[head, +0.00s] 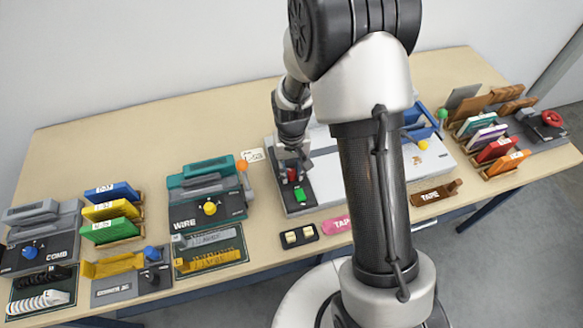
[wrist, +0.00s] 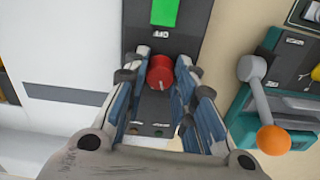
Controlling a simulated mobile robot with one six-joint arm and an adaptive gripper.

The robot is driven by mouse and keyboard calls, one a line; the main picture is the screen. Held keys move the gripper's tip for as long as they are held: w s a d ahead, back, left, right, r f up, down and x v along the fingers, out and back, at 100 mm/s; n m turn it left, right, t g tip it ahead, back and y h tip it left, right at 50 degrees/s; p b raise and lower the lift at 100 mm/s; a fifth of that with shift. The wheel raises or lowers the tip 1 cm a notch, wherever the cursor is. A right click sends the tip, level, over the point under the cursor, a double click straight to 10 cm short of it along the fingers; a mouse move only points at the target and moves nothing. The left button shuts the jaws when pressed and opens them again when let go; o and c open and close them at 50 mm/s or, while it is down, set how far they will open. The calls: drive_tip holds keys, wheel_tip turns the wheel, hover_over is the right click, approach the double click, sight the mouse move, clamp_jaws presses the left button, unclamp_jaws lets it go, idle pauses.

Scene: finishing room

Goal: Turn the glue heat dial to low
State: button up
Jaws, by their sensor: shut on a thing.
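A round red dial (wrist: 160,72) stands on the dark control panel (wrist: 165,104) of a white machine. It also shows in the head view (head: 292,175), behind a green button (head: 300,194). My gripper (wrist: 162,66) is over the panel with its fingers on both sides of the dial, shut on it. In the head view my gripper (head: 293,158) points down at the panel. A pale mark on the dial faces the bottom of the wrist view. A small label reading OFF (wrist: 159,41) lies by the green button (wrist: 165,12). I cannot read any low mark.
A teal machine (head: 205,190) marked WIRE with an orange-tipped lever (wrist: 272,139) stands close beside the panel. My arm hides part of the white machine.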

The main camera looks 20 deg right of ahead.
sight(291, 171)
drive_tip(key=n, duration=0.5)
drive_tip(key=shift+n+p, duration=0.3)
drive_tip(key=shift+n, duration=2.2)
drive_tip(key=o, duration=1.1)
drive_tip(key=shift+r, duration=6)
